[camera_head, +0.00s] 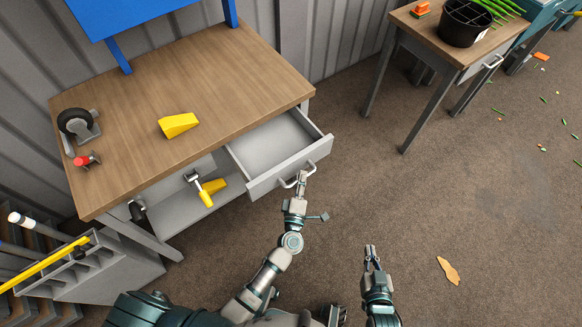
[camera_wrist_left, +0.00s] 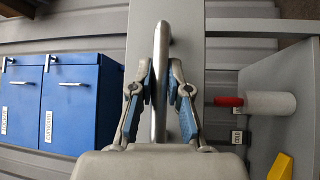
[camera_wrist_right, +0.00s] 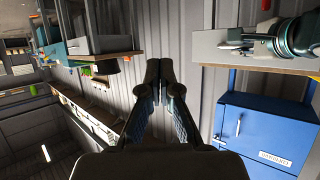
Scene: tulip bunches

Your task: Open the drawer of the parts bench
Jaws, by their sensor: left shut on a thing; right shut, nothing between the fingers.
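The parts bench (camera_head: 230,60) has a wooden top and a grey frame. Its grey drawer (camera_head: 262,178) stands pulled out at the right end, and its visible inside is empty. My left gripper (camera_head: 301,178) is at the drawer front, shut on the metal bar handle (camera_head: 284,184). In the left wrist view the handle (camera_wrist_left: 160,45) runs between the blue-padded fingers (camera_wrist_left: 161,92). My right gripper (camera_head: 371,253) is shut and empty, apart from the bench over the floor. Its fingertips meet in the right wrist view (camera_wrist_right: 157,82).
A yellow wedge (camera_head: 178,125) and a caster wheel (camera_head: 76,123) are on the bench top. A lower shelf holds a yellow-handled tool (camera_head: 206,197). A grey rack (camera_head: 105,272) stands at left. A second table (camera_head: 408,22) stands at the back right. Floor at right is mostly clear.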

